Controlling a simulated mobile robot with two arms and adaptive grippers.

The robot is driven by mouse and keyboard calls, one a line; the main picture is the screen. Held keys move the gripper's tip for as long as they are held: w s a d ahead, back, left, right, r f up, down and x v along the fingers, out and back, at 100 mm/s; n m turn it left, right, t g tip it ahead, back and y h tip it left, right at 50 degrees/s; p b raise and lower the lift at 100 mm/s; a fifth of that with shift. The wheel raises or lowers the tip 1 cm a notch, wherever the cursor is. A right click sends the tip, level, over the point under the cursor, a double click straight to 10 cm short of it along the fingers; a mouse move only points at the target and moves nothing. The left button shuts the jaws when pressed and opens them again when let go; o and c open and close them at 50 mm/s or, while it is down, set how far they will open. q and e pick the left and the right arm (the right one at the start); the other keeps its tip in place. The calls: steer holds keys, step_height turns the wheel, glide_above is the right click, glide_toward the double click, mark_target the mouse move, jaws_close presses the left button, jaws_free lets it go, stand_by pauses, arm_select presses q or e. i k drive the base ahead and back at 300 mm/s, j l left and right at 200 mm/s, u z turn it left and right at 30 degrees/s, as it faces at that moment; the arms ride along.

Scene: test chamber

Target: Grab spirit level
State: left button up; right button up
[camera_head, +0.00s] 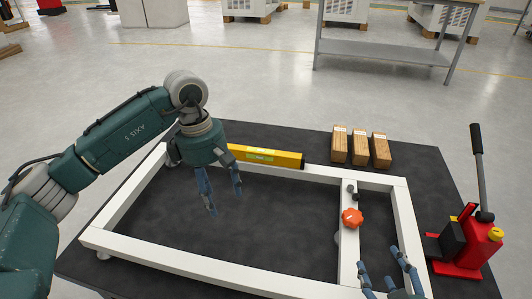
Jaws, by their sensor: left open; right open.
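A yellow spirit level (280,157) lies at the far side of the white frame, along its far beam. Its left end is hidden behind my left gripper. My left gripper (225,203) is open and empty, with its fingers pointing down, in front of the level's left end and above the inside of the frame. My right gripper (389,281) is open at the bottom edge of the view, near the frame's near right corner and well away from the level.
The white frame (190,262) lies on a dark table (120,208). An orange knob (352,217) sits on its crossbar. Several wooden blocks (360,149) stand at the back right. A red hydraulic pump (468,240) with an upright handle stands at the right.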

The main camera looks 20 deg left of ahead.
mark_target(254, 155)
steer(key=i, duration=1.1)
